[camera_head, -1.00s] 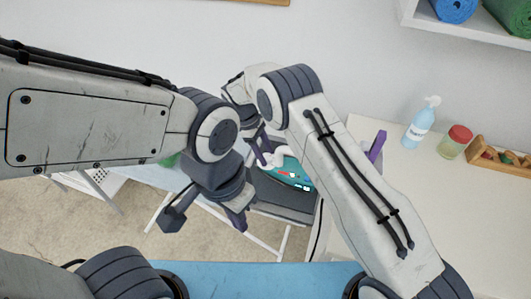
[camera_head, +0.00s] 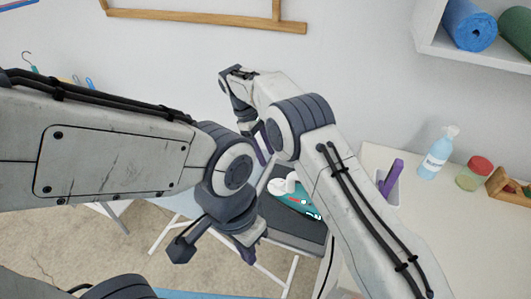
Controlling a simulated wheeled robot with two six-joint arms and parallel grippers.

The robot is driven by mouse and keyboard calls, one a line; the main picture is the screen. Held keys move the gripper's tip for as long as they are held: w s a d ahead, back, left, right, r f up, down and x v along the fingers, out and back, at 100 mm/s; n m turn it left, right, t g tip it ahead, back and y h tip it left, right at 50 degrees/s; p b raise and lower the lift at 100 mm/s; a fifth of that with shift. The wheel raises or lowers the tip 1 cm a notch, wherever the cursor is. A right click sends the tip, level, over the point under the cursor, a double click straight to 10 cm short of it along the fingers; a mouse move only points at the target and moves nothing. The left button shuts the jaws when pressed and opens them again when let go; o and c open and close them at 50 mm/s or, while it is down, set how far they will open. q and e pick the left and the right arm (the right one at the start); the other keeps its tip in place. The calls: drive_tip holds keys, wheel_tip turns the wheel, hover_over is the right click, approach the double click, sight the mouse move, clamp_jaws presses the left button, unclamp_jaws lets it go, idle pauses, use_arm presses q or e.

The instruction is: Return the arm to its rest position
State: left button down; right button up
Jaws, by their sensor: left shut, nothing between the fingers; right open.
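My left arm comes in from the left, and its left gripper (camera_head: 247,252) points down over the floor and the white table legs. It is shut, with nothing held. My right arm comes in from the lower right and bends back at the elbow. Its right gripper (camera_head: 262,148) hangs down beyond the elbow, partly hidden behind the arms. It is open and empty, close to a teal and white object (camera_head: 296,198) on a dark grey surface (camera_head: 295,232). I cannot tell from this view whether they touch.
A white table (camera_head: 385,160) at right holds a spray bottle (camera_head: 438,153), a red-lidded jar (camera_head: 473,174), a wooden rack (camera_head: 512,190) and a container with a purple item (camera_head: 391,178). A shelf (camera_head: 470,50) with rolled mats is at upper right. Open floor lies lower left.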

idle(0.4)
drive_tip(key=s+r+m+t+y, duration=0.1)
drive_tip(key=s+r, duration=0.4)
drive_tip(key=s, duration=0.3)
drive_tip(key=s+r+m+y, duration=0.2)
drive_tip(key=s+r, duration=0.4)
drive_tip(key=s, duration=0.1)
drive_tip(key=s+d+f+m+y, duration=0.1)
drive_tip(key=s+d, duration=0.3)
drive_tip(key=s, duration=0.5)
drive_tip(key=s+d+f+m+y, duration=0.1)
drive_tip(key=s+d, duration=0.3)
drive_tip(key=s, duration=0.6)
drive_tip(key=shift+d+f+m+t, duration=0.2)
drive_tip(key=shift+d+m+t, duration=0.1)
drive_tip(key=shift+m+t, duration=0.15)
